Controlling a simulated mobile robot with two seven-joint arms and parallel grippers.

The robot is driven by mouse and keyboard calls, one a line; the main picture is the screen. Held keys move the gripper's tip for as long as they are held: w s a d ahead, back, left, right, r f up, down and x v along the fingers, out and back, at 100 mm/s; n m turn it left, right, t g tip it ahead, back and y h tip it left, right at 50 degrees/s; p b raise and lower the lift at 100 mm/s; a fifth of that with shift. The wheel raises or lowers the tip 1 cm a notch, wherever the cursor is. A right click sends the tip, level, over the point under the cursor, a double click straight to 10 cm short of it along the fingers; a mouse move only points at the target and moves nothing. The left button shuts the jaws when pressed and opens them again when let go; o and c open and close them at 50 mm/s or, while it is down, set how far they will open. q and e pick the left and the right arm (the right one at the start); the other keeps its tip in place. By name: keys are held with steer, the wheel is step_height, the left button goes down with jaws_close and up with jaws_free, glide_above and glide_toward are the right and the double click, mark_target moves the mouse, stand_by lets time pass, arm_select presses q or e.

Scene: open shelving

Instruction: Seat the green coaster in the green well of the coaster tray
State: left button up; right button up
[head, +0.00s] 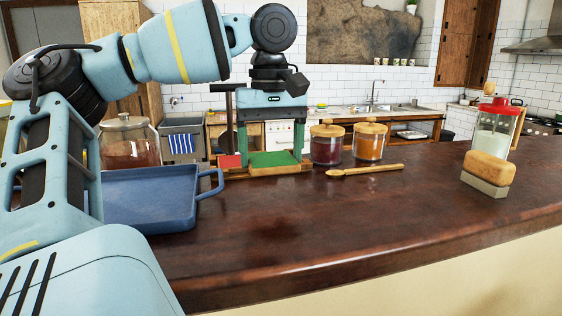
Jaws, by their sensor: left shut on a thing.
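The coaster tray (236,176) is a low wooden holder on the dark counter, behind the blue pan. A red square (230,161) shows at its left end. My left gripper (272,155) points down over the right part of the tray, with one finger on each side of the green coaster (273,159). It is shut on the coaster. The coaster is at or just above the tray; I cannot tell whether it touches. The green well is hidden beneath or behind the coaster. My right gripper is not in view.
A blue pan (150,173) lies left of the tray, with a glass jar (129,150) behind it. Two lidded jars (326,150) (369,147) and a wooden spoon (364,170) lie to the right. A wooden-topped block (489,168) and red-lidded jar (495,142) stand far right. The front counter is clear.

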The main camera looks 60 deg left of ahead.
arm_select(q)
steer(key=w+a, duration=0.3)
steer(key=a, duration=0.1)
steer(key=w+a+f, duration=0.1)
steer(key=w+a, duration=0.2)
steer(key=a, duration=0.1)
steer(key=w+a, duration=0.3)
steer(key=a, duration=0.1)
steer(key=shift+a+f, duration=0.15)
steer(key=shift+f, duration=0.05)
steer(key=shift+w+a, duration=0.15)
steer(key=shift+a, duration=0.15)
steer(key=shift+f+p, duration=0.5)
steer(key=shift+f, duration=1.3)
steer(key=shift+d+f, duration=0.1)
steer(key=o, duration=0.6)
steer(key=shift+c, duration=0.2)
steer(key=shift+o, duration=0.5)
